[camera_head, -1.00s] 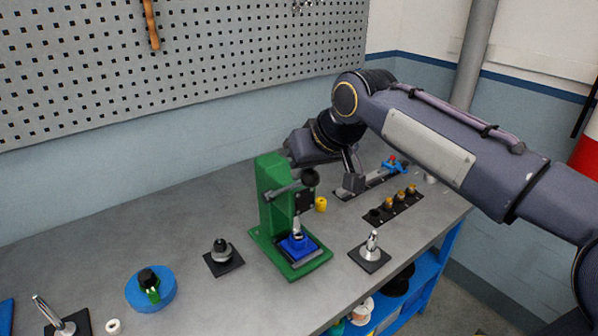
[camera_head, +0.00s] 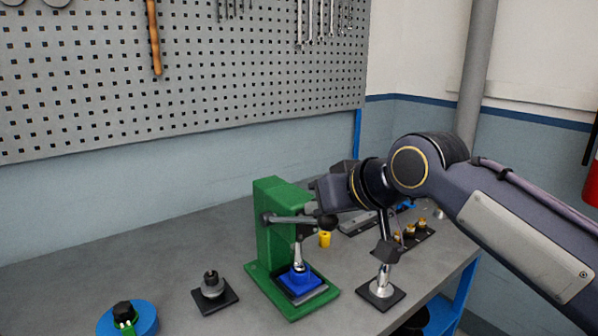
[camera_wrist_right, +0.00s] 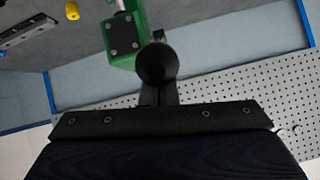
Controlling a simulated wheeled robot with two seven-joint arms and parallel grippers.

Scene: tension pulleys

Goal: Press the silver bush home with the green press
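The green press (camera_head: 270,215) stands on the bench, with its dark lever (camera_head: 285,220) reaching forward to a round black knob (camera_head: 327,222). Under the ram, a silver piece (camera_head: 299,264) stands on a blue block (camera_head: 302,282). I cannot tell where ram ends and silver bush begins. My right gripper (camera_head: 325,208) is at the knob, coming from above. In the right wrist view, its narrow, close-together fingers (camera_wrist_right: 157,95) look shut and end behind the black knob (camera_wrist_right: 157,62). Whether they pinch the lever or only bear on it is hidden. My left gripper is out of view.
A grey-black fixture (camera_head: 211,291) and a blue disc (camera_head: 140,318) lie left. A yellow piece (camera_head: 325,239) and a strip of brass parts (camera_head: 421,226) are behind.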

